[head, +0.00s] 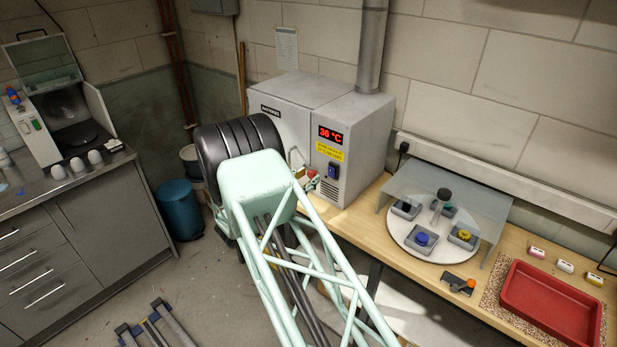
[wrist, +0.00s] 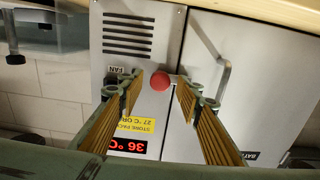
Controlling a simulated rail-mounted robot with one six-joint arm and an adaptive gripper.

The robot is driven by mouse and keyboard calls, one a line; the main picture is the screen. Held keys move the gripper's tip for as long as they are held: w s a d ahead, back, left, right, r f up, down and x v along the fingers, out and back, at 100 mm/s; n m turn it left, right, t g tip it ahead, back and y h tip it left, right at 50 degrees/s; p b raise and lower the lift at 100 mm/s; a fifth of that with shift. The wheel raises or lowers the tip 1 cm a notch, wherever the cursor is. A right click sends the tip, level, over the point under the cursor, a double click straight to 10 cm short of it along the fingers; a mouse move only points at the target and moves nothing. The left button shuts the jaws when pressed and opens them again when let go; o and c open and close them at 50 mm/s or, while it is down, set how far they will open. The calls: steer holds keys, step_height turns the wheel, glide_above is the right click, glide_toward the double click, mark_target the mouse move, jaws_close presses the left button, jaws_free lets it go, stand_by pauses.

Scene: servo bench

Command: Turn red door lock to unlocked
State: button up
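A grey cabinet (head: 358,131) with a red 36 °C display stands on the bench against the wall. Its red door lock knob shows in the wrist view (wrist: 160,81) at the seam beside the door, with a short pale bar at its right. In the head view a small red spot at the cabinet front, probably the knob (head: 311,173), shows just past my arm. My gripper (wrist: 160,85) is open, its ribbed fingers on either side of the knob with gaps to both. Whether the fingertips reach as deep as the knob I cannot tell.
A bent door handle (wrist: 220,65) is close to the right finger in the wrist view. A black fan switch (wrist: 111,85) is by the left finger. A glass-shielded turntable (head: 410,231) and red tray (head: 548,304) occupy the bench at right.

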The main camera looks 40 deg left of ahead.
steer(key=shift+w, duration=0.6)
steer(key=shift+c, duration=0.5)
steer(key=c, duration=0.7)
steer(key=shift+f+m+b, duration=0.1)
steer(key=shift+m+b, duration=0.4)
steer(key=shift+b, duration=0.25)
steer(key=shift+c, duration=0.2)
steer(key=m+b, duration=0.2)
steer(key=b, duration=0.1)
steer(key=m+b, duration=0.5)
steer(key=b, duration=0.2)
steer(key=shift+f, duration=0.1)
steer(key=m+b, duration=0.6)
steer(key=b, duration=0.2)
steer(key=shift+m+b, duration=1.65)
steer(key=shift+m, duration=0.25)
steer(key=shift+r, duration=0.2)
